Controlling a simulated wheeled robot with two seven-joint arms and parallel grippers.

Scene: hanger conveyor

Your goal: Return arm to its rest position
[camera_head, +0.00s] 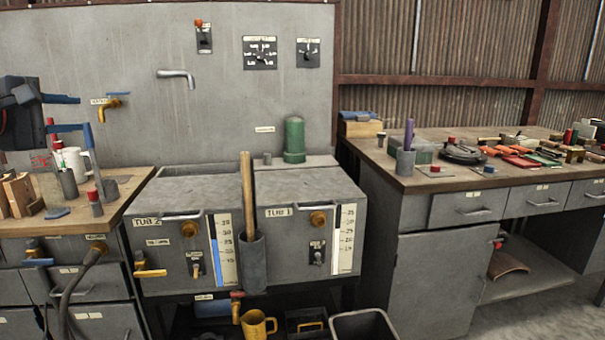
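My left arm comes in at the left edge, and its dark gripper (66,113) with blue fingers is raised above the left workbench (135,183). The two fingers are apart, one above the other, and I see nothing held between them. The gripper hangs in front of the grey wall panel, above a white mug (74,163) and a grey cup (68,183). My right gripper is not in view.
Grey units labelled Tub 2 (185,228) and Tub 1 (290,222) stand in the middle. A wooden handle (247,195) rises from a grey holder between them. A right workbench (400,180) carries many tools. A yellow jug (257,325) is below.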

